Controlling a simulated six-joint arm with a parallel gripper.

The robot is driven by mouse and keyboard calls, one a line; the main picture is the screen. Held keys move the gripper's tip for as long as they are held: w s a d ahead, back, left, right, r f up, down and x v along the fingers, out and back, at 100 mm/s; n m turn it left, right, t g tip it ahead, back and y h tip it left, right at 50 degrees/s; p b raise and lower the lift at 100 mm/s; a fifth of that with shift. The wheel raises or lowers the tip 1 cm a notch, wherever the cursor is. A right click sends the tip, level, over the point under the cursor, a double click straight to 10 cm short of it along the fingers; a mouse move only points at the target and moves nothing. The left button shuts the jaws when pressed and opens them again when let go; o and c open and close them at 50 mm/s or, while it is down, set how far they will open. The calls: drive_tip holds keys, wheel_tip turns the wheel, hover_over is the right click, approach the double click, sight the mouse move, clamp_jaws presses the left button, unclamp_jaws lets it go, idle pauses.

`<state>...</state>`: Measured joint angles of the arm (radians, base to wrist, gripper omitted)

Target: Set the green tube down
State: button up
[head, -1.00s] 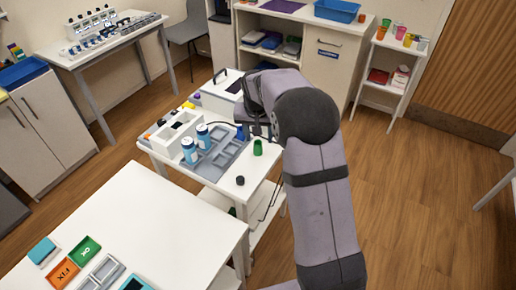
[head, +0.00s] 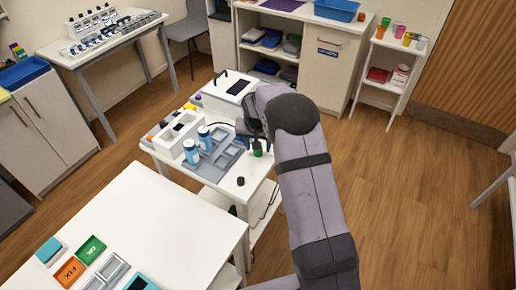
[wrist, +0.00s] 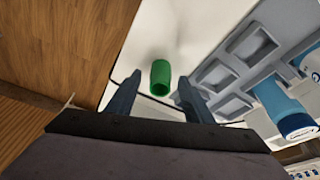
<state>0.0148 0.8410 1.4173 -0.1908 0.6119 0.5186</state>
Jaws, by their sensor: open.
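The green tube (head: 257,151) stands upright on the white table (head: 222,186), right of the grey tray. My gripper (wrist: 161,80) is open, with one finger on each side of the tube and a visible gap to both. In the head view my gripper (head: 255,138) is at the tube's top and partly covers it. Whether the fingers reach down past the tube's rim is hard to tell.
A grey tray (head: 222,160) with empty recesses and blue-and-white bottles (head: 191,152) stands left of the tube. A small black cap (head: 241,181) lies near the table's front edge. A white box (head: 222,95) is behind. The table's edge is close on the right.

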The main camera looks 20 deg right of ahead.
clamp_jaws()
wheel_tip(320, 180, up, 10)
drive_tip(key=b, duration=0.3)
idle(0.5)
